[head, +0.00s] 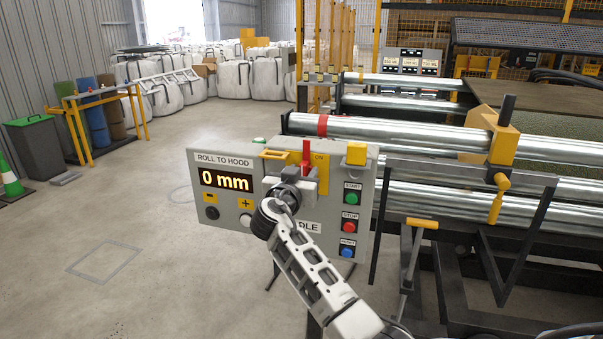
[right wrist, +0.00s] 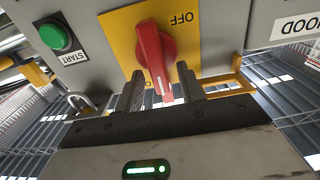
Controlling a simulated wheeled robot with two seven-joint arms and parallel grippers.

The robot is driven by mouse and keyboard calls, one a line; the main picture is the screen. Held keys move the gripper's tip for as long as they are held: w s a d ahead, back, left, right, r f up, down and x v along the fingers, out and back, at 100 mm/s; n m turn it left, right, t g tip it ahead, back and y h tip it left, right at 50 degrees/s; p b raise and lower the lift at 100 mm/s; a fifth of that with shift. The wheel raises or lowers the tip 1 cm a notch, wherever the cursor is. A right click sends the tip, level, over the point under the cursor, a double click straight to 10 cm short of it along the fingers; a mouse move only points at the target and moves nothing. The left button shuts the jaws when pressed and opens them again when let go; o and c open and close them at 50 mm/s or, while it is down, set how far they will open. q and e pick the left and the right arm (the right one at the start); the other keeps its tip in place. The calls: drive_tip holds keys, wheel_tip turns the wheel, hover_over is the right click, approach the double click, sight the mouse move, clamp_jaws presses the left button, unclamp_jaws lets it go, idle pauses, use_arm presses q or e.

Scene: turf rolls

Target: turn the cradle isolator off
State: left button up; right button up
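The cradle isolator is a red rotary handle (head: 306,153) on a yellow plate (head: 321,161) on the grey control panel. In the head view the handle stands upright, with the ON label at its right. In the right wrist view the red handle (right wrist: 156,58) has a white line near its tip, and OFF is on the plate. My right gripper (head: 302,176) is in front of the handle and partly covers it. In the wrist view its fingers (right wrist: 160,92) are apart, one on each side of the handle's tip, with visible gaps. My left gripper is not in view.
The panel has a 0 mm display (head: 227,181), a green START button (head: 352,197), a red STOP button (head: 349,226) and a blue RESET button (head: 347,251). Metal rollers (head: 390,130) and a black frame (head: 470,172) stand to the right.

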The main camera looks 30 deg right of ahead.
clamp_jaws()
